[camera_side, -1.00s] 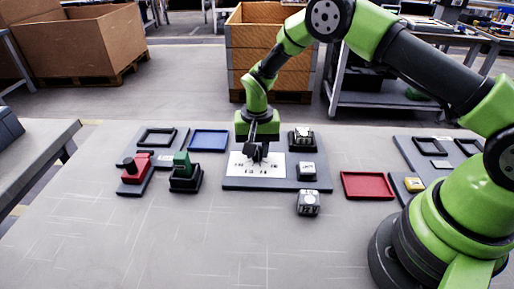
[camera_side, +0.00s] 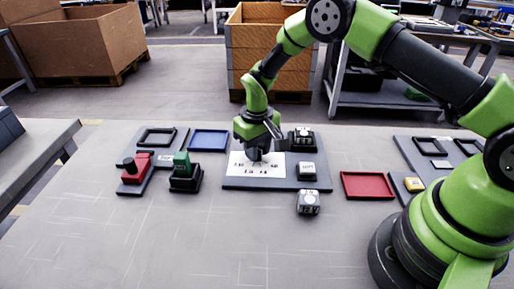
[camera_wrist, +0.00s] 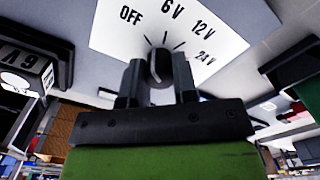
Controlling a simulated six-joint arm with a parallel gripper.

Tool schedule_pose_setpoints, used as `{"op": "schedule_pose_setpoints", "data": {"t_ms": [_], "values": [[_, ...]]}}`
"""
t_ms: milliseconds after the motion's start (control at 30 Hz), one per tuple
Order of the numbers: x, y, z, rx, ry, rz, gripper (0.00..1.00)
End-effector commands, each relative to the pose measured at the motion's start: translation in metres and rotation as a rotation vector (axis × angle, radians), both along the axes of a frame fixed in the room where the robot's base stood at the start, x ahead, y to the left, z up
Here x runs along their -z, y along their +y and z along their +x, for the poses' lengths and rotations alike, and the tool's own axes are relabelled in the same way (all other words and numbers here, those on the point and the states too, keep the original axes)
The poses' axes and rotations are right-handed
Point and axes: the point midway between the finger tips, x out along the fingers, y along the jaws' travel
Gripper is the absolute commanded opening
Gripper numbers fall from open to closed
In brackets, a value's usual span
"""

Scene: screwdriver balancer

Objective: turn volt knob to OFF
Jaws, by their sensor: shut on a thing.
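The volt knob (camera_wrist: 160,66) is a small dark knob on the white dial plate (camera_wrist: 105,32), which is printed OFF, 6 V, 12 V and 24 V. In the wrist view, OFF is at the upper left and 24 V at the right. My gripper (camera_wrist: 160,80) is shut on the knob, one finger on each side. The knob's exact pointing is hard to read. In the side view my gripper (camera_side: 255,152) points down at the plate (camera_side: 271,171), and the knob is mostly hidden by the fingers.
A cube (camera_side: 308,203) lies in front. A red tray (camera_side: 368,186) is at right; red (camera_side: 137,170) and green (camera_side: 182,163) devices are at left.

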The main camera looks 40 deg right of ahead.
Motion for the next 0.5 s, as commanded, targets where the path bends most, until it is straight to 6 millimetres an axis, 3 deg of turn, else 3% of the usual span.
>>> {"op": "schedule_pose_setpoints", "data": {"t_ms": [500], "values": [[-0.0006,0.0000,-0.0006,-0.072,0.003,0.000,0.03]]}}
